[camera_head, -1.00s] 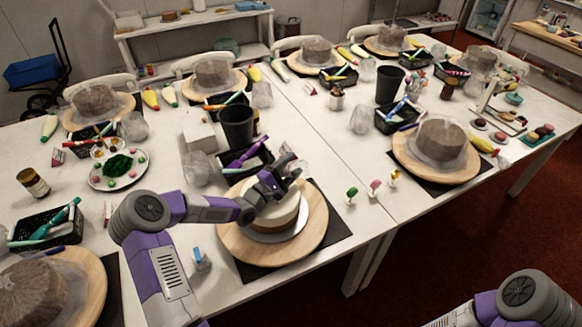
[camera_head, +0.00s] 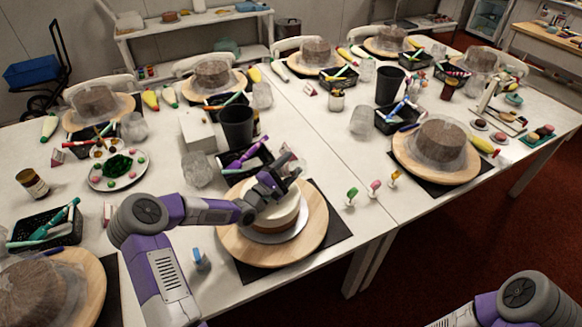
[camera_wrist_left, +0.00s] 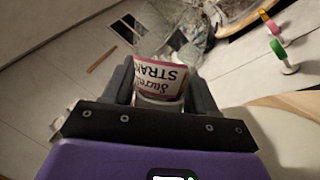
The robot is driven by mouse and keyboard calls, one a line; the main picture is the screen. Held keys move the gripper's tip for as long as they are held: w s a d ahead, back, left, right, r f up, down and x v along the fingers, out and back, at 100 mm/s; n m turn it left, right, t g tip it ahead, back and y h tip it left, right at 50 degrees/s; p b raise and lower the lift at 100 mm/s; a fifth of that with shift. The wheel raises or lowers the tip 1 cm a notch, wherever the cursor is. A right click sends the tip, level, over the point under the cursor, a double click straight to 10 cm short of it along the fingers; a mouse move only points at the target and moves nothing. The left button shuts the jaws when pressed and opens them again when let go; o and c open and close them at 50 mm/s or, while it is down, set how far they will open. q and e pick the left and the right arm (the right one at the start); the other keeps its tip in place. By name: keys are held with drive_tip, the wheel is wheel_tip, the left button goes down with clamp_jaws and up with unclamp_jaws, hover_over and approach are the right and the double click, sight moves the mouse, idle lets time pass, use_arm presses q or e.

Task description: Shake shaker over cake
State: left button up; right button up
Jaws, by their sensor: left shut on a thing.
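My left gripper (camera_head: 278,184) is above the cake (camera_head: 280,216) in the head view. The cake is white on top with a brown lower side, on a silver board on a round wooden turntable (camera_head: 310,232). In the left wrist view, my left gripper (camera_wrist_left: 160,90) is shut on the shaker (camera_wrist_left: 160,80), a small container with a white and pink label. The label lettering appears upside down there. In the head view the shaker is mostly hidden by the gripper. My right arm (camera_head: 520,300) shows at the lower right, but its gripper is out of view.
A black basket with purple pens (camera_head: 247,157) and a black cup (camera_head: 237,127) stand behind the turntable. A blue-topped piece (camera_head: 200,258) stands at its front left. Small coloured pieces (camera_head: 375,188) stand to its right. Another turntable (camera_head: 450,172) holds a covered cake.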

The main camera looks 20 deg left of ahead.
use_arm(q)
drive_tip(key=shift+r+n+t, duration=0.2)
drive_tip(key=shift+n+t, duration=0.1)
drive_tip(key=shift+n, duration=0.2)
drive_tip(key=shift+d+r, duration=0.25)
drive_tip(key=shift+d, duration=0.05)
drive_tip(key=shift+a+f, duration=0.25)
drive_tip(key=shift+f, duration=0.05)
drive_tip(key=shift+a+r+n+y, duration=0.15)
drive_tip(key=shift+n+y, duration=0.15)
drive_tip(key=shift+n, duration=0.3)
